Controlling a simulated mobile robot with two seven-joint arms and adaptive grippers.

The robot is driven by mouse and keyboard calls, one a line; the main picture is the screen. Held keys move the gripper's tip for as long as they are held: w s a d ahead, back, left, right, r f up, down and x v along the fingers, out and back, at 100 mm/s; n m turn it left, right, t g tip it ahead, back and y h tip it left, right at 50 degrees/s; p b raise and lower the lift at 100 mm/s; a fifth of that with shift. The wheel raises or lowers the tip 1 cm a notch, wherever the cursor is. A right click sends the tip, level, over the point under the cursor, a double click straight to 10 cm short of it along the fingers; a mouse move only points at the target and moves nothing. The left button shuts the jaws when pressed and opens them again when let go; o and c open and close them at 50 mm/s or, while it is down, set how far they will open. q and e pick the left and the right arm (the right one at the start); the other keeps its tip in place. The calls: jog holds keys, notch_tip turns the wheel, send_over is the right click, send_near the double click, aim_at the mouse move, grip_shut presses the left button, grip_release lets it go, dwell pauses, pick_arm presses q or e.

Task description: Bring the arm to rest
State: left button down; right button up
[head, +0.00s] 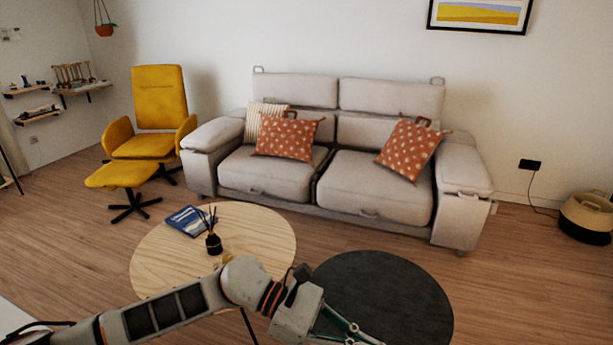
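My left arm comes in from the lower left and reaches across the front of the view. My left gripper (350,331) hangs at the bottom edge, over the front part of the dark round table (385,285). Its fingers run towards the bottom edge and their tips are not clear, so I cannot tell whether it is open or shut. I see nothing held in it. My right gripper is not in view.
A light wooden round table (270,230) stands behind my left arm. It bears a blue book (190,221) and a dark reed diffuser (213,243). A grey sofa (270,172) and a yellow armchair (145,146) stand further back. The dark table's visible top is bare.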

pick_arm(q)
notch_tip(320, 180, up, 5)
jog(key=w+d+n+t+h, duration=0.15)
jog(key=n+t+h, duration=0.55)
jog(key=n, duration=0.8)
jog(key=w+a+f+n+t+y, duration=0.35)
jog(key=a+n+t, duration=0.2)
jog(key=n, duration=0.45)
jog(key=w+a+f+n+t+y, duration=0.3)
jog(key=a+f+n+t, duration=0.15)
jog(key=n+t, duration=0.35)
jog(key=s+a+f+n+y, duration=0.3)
jog(key=a+f+n+y, duration=0.4)
jog(key=a+f+n, duration=0.5)
jog(key=s+a+f+n+g+y, duration=0.4)
jog(key=s+a+f+n, duration=0.5)
jog(key=s+f, duration=0.3)
notch_tip(320, 180, down, 2)
jog(key=shift+s+a+f+g+y, duration=0.2)
jog(key=shift+a+g+y, duration=0.15)
jog(key=shift+a+g, duration=0.25)
